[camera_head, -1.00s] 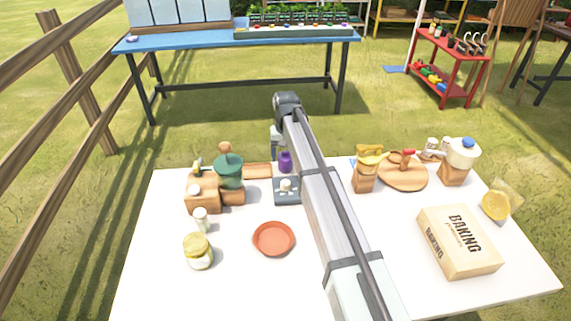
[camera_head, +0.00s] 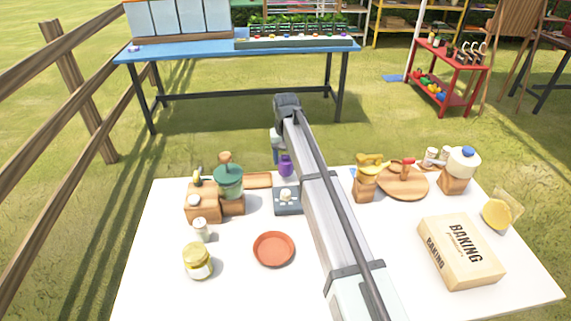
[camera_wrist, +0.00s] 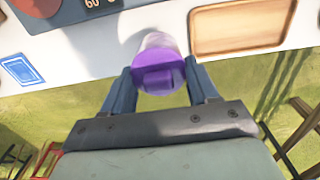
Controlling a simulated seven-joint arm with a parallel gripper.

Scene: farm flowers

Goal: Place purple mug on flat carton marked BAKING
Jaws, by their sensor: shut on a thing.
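The purple mug (camera_wrist: 158,72) is between the two fingers of my gripper (camera_wrist: 160,88) in the wrist view, near the table's far edge. My gripper is shut on it. In the head view the purple mug (camera_head: 286,166) shows small beside my arm, behind the grey scale; my arm hides most of the gripper. The flat carton marked BAKING (camera_head: 461,250) lies on the white table at the right front, its top facing up and bare. The mug is well to the left of and behind the carton.
The white table (camera_head: 200,300) holds a red-brown plate (camera_head: 273,249), a grey scale (camera_head: 287,200), jars at left, and a round wooden board (camera_head: 403,182) with items at back right. A yellow item (camera_head: 498,213) lies behind the carton. Table surface between plate and carton is crossed by my arm.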

